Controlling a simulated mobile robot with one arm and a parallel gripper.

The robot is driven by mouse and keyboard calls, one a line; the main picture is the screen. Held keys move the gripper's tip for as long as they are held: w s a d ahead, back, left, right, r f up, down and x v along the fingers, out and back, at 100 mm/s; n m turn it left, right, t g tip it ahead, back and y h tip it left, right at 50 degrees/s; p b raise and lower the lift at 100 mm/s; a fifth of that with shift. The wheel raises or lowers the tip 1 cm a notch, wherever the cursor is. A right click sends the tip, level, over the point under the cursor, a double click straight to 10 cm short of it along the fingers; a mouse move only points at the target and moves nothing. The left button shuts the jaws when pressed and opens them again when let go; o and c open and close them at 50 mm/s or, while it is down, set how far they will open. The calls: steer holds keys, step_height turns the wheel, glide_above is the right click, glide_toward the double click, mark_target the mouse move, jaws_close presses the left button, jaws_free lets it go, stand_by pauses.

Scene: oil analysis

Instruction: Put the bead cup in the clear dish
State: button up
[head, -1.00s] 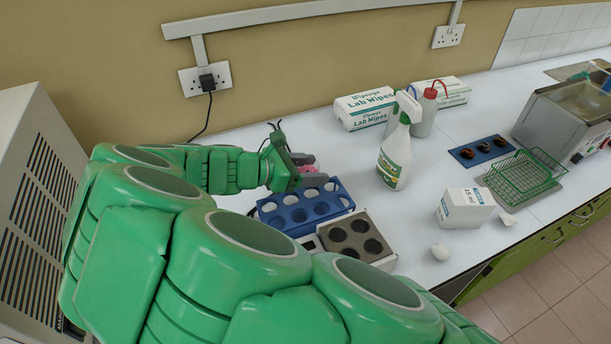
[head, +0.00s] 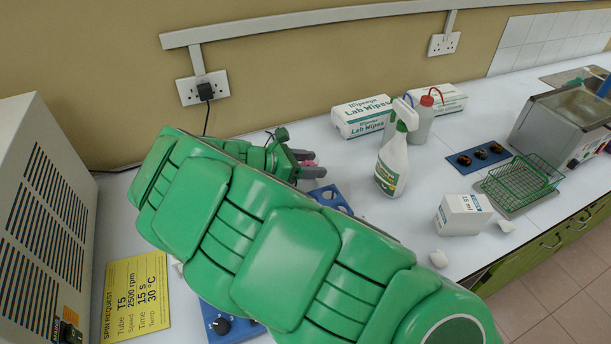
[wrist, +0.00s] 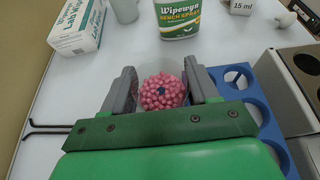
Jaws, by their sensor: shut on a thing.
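The bead cup (wrist: 162,92), a clear cup full of pink beads with a small dark blue spot among them, sits between the two grey fingers of my gripper (wrist: 163,88) in the wrist view. The fingers are shut on its sides. In the head view my gripper (head: 306,164) is beyond my green arm, above the bench near the blue rack. Only a little pink of the cup (head: 309,163) shows there. I cannot make out the clear dish in either view; my arm hides part of the bench.
A blue rack (head: 328,195) with round holes is beside my gripper, mostly hidden by my arm. A spray bottle (head: 392,165), wipes boxes (head: 362,117) and a white 15 ml box (head: 463,214) stand to the right. A yellow card (head: 137,295) is at lower left.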

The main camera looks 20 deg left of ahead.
glide_above(305, 184)
steer(key=shift+d+f, duration=0.1)
steer(key=shift+f, duration=4.4)
steer(key=shift+f, duration=0.1)
steer(key=o, duration=1.1)
steer(key=v, duration=1.2)
steer(key=shift+s, duration=0.1)
steer(key=shift+d, duration=0.1)
